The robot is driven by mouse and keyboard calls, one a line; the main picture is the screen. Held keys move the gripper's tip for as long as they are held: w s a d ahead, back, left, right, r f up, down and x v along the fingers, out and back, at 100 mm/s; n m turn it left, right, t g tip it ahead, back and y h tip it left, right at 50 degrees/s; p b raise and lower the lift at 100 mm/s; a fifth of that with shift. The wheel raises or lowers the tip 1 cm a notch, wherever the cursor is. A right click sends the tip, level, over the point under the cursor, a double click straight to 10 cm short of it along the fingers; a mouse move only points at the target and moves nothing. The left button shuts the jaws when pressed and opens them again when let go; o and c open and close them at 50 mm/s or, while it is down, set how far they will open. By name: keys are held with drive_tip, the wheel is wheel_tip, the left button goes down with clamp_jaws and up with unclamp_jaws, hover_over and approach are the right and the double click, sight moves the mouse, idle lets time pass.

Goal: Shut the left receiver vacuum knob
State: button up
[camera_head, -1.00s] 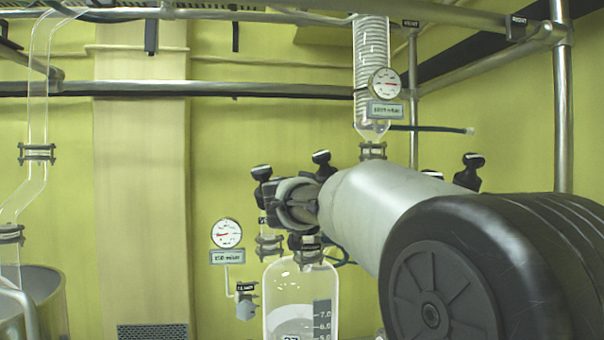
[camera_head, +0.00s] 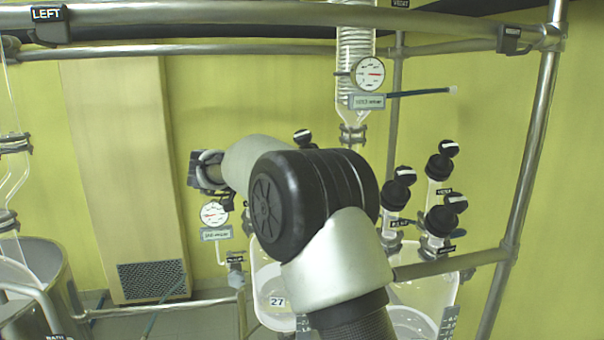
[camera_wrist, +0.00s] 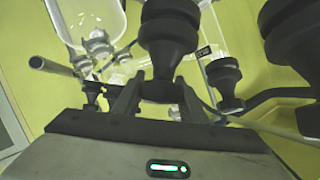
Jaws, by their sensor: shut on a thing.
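My gripper (camera_wrist: 157,92) is shut on a black knob (camera_wrist: 168,35) in the wrist view, with one finger on each side of its narrow lower part. I cannot tell from its look alone which knob this is, or how far it is turned. In the head view the left receiver (camera_head: 268,282) is a clear glass vessel marked 27, partly behind my arm. One black knob with a white top (camera_head: 303,136) shows above my arm. My gripper's fingertips and the left receiver's other knobs are hidden there.
Other black knobs stand close by in the wrist view, at the right edge (camera_wrist: 290,35) and right of centre (camera_wrist: 226,82). The right receiver (camera_head: 440,290) carries several black knobs (camera_head: 440,160). A round gauge (camera_head: 214,213) hangs left of my arm. Metal rails (camera_head: 250,20) cross above.

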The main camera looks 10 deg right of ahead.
drive_tip(key=m+g, duration=0.1)
drive_tip(key=s+m+g+y, duration=0.1)
drive_tip(key=m+g, duration=0.3)
drive_tip(key=shift+s+f, duration=0.15)
drive_tip(key=shift+f, duration=0.25)
drive_tip(key=shift+s+m+g+y, duration=0.1)
drive_tip(key=shift+m+g+y, duration=0.2)
drive_tip(key=shift+g, duration=0.1)
drive_tip(key=o, duration=1.1)
drive_tip(key=shift+f, duration=0.1)
drive_tip(key=shift+c, duration=0.2)
drive_tip(key=shift+r, duration=0.2)
